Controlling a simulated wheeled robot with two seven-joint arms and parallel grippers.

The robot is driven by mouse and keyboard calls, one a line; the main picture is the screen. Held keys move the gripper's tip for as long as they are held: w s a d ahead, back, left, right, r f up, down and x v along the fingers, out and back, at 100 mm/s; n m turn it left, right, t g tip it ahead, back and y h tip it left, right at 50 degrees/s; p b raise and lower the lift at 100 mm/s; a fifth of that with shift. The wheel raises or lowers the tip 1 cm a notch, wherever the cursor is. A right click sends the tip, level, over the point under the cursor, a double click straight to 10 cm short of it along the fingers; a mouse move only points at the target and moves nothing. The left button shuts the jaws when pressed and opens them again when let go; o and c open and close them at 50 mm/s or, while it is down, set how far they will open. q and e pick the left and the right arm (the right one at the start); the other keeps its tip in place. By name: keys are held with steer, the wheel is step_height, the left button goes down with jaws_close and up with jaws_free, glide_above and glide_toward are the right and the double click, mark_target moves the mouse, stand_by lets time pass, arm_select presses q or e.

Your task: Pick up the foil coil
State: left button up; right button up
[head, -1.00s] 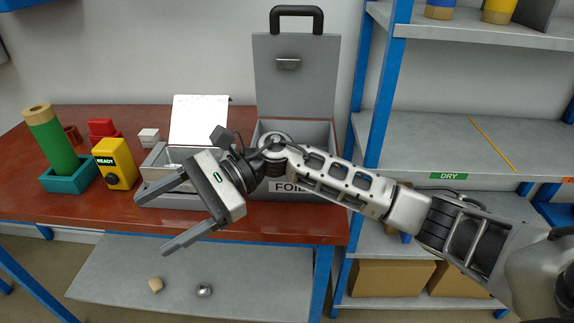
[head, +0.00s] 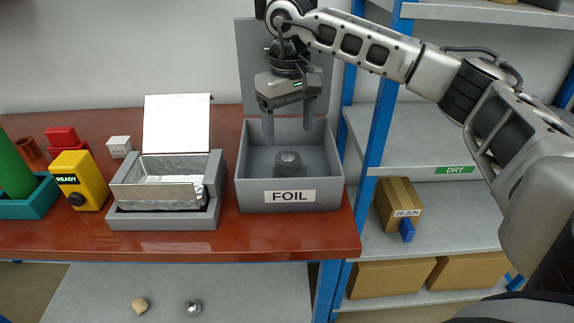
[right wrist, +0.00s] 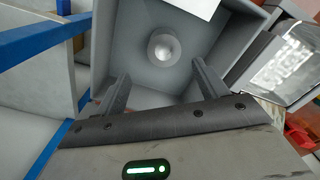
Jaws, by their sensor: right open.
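A small grey round piece with a shiny middle, which looks like the foil coil (head: 288,160), sits on the floor of the open grey box labelled FOIL (head: 243,194). It also shows in the right wrist view (right wrist: 163,47) as a ring around a bright centre. My right gripper (head: 289,136) points down over the box, its open fingers towards the back of the box in the head view. In the right wrist view my right gripper (right wrist: 161,72) has empty space between its fingers, and the coil lies beyond the tips. My left gripper is not in view.
The box's raised lid (head: 252,70) stands behind my gripper. A grey foil-lined container (head: 213,180) with a raised lid stands left of the box. A blue shelf post (head: 374,140) rises on the right.

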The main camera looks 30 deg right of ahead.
mark_target(288, 157)
step_height(288, 157, down, 3)
steer(key=shift+f, duration=0.1)
steer(key=shift+s+a+f+p, duration=0.1)
steer(key=shift+a+f+p, duration=0.1)
steer(key=shift+f, duration=0.7)
steer(key=shift+s+a+f+p, duration=0.1)
steer(key=shift+s+f+p, duration=0.05)
steer(key=shift+f, duration=0.7)
steer(key=shift+s+a+f+p, duration=0.1)
steer(key=shift+f+p, duration=0.1)
steer(key=shift+f, duration=0.7)
steer(key=c, duration=1.1)
